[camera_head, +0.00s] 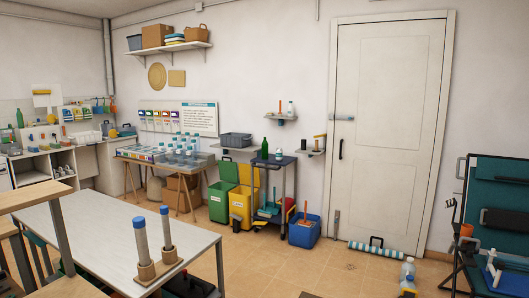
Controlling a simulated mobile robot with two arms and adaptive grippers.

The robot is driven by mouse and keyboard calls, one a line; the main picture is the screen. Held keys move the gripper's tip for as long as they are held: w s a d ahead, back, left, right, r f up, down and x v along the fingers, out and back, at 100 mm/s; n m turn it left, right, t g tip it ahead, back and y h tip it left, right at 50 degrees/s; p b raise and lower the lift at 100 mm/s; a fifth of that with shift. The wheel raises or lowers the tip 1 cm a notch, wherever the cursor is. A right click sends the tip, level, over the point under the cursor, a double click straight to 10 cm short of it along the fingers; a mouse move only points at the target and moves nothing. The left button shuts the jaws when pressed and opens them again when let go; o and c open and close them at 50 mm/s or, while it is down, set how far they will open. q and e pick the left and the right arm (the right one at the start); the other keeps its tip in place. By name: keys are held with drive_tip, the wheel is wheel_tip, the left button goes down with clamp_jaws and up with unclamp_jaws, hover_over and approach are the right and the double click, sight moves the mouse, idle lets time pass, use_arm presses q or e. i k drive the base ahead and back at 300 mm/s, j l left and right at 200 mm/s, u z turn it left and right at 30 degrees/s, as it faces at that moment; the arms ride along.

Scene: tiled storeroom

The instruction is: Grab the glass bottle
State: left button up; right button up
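A dark green bottle (265,148), which looks like glass, stands upright on top of the dark wheeled cart (279,161) near the back wall. A second green bottle (19,118) stands on the counter at the far left. Several clear bottles with blue caps (188,142) stand on the trestle table by the wall; I cannot tell whether they are glass or plastic. Neither of my grippers is in view.
A long white table (100,225) with two blue-capped cylinders fills the left foreground. Green (220,200) and yellow (241,208) bins and a blue bucket (304,231) stand around the cart. The middle floor is clear.

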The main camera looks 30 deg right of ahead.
sight(264, 144)
drive_tip(key=i+l+z, duration=0.85)
drive_tip(key=i, duration=0.2)
drive_tip(key=i+z, duration=0.45)
drive_tip(key=i, duration=0.15)
drive_tip(key=i+z, duration=0.4)
drive_tip(key=i, duration=0.25)
drive_tip(key=i+u, duration=0.2)
drive_tip(key=i, duration=0.5)
drive_tip(key=i+u, duration=0.15)
drive_tip(key=i, duration=0.55)
drive_tip(key=i+l+u, duration=0.2)
drive_tip(key=i, duration=0.5)
